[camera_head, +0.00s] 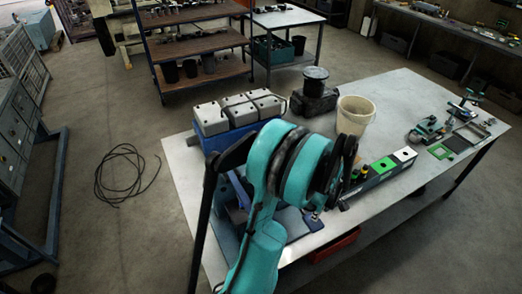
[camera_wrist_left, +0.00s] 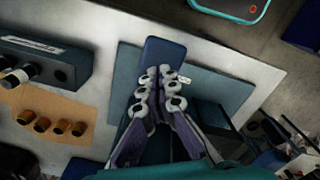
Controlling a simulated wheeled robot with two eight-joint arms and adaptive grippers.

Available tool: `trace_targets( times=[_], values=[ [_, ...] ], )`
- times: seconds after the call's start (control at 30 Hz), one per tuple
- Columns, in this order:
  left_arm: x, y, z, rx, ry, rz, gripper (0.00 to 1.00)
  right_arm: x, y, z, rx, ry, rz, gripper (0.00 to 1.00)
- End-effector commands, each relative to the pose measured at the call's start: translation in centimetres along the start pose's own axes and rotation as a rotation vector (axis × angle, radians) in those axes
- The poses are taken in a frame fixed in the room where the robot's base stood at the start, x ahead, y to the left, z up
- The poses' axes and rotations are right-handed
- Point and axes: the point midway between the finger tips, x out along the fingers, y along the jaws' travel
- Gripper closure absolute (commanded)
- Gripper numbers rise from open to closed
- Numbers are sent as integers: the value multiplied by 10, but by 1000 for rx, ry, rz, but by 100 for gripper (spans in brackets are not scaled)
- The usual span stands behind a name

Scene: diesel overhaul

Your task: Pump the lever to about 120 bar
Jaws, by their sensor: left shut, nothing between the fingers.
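My left gripper (camera_wrist_left: 158,88) shows in the wrist view with its fingers together and nothing visible between them. Its fingertips are over a blue block (camera_wrist_left: 164,50) that lies across a teal mat (camera_wrist_left: 222,88); I cannot tell whether they touch it. In the head view my teal left arm covers the near-left part of the table and hides most of the gripper. A long black bar (camera_head: 203,222) stands left of the arm; I cannot tell whether it is the pump lever. No readable pressure gauge shows. My right gripper is not in view.
The table (camera_head: 411,91) holds a blue case with white-topped units (camera_head: 240,108), a cream bucket (camera_head: 355,115) and a black canister (camera_head: 315,79). A strip with green and white sections (camera_head: 382,168) lies right of my arm. A cable coil (camera_head: 122,174) lies on the floor.

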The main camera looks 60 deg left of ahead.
Motion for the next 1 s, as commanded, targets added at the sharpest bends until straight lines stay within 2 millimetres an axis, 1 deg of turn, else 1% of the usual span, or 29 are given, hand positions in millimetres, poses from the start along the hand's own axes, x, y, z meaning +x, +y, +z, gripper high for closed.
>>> trace_targets(
  times=[0.17,1.0],
  values=[
    [7,0,0,0,0,0,100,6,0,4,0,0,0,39],
    [67,2,-4,0,1,0,100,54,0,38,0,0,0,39]
  ],
)
